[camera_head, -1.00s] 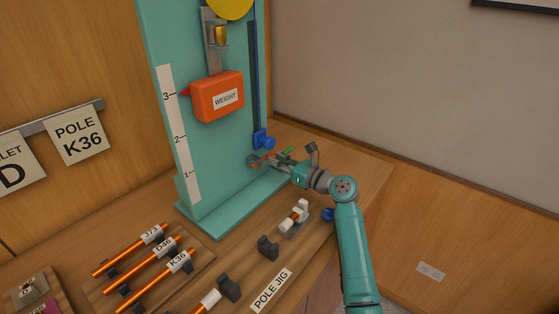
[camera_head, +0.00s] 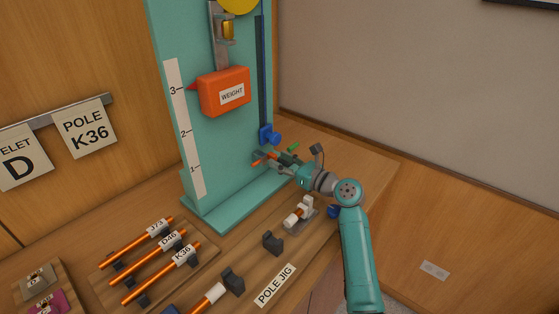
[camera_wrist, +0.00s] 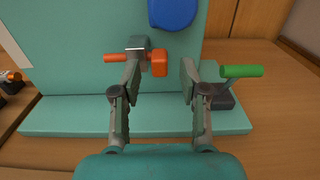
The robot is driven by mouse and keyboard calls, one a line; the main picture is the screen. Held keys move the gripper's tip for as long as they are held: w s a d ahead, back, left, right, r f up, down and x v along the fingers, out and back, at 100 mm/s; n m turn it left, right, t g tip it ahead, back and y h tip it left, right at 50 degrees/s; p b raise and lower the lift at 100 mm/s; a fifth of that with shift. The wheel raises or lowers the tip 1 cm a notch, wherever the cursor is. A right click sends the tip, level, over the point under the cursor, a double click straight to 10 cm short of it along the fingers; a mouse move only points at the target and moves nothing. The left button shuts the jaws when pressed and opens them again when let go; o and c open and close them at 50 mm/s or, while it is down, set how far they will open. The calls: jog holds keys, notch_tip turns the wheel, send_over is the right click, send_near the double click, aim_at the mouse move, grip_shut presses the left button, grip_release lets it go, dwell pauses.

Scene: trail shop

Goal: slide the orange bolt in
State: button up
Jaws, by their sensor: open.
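The orange bolt (camera_wrist: 160,62) shows in the wrist view with its thick orange knob to the right and its thin rod (camera_wrist: 115,58) sticking out to the left of a grey bracket (camera_wrist: 137,44) on the teal stand. In the head view the bolt (camera_head: 260,160) is small, low on the stand. My gripper (camera_wrist: 160,78) is open and empty. In the wrist view the knob appears between the two fingers, nearer the left one, which overlaps part of the bracket. I cannot tell whether that finger touches the bolt. In the head view my gripper (camera_head: 283,160) is at the stand's lower right.
A green handle (camera_wrist: 241,71) is close to the right finger. A blue block (camera_wrist: 173,10) is above the bolt. The orange weight (camera_head: 224,92) hangs on the stand. Orange poles (camera_head: 150,262) and the pole jig (camera_head: 274,286) lie in front on the wooden bench.

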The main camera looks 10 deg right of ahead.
jog(key=v, duration=1.1)
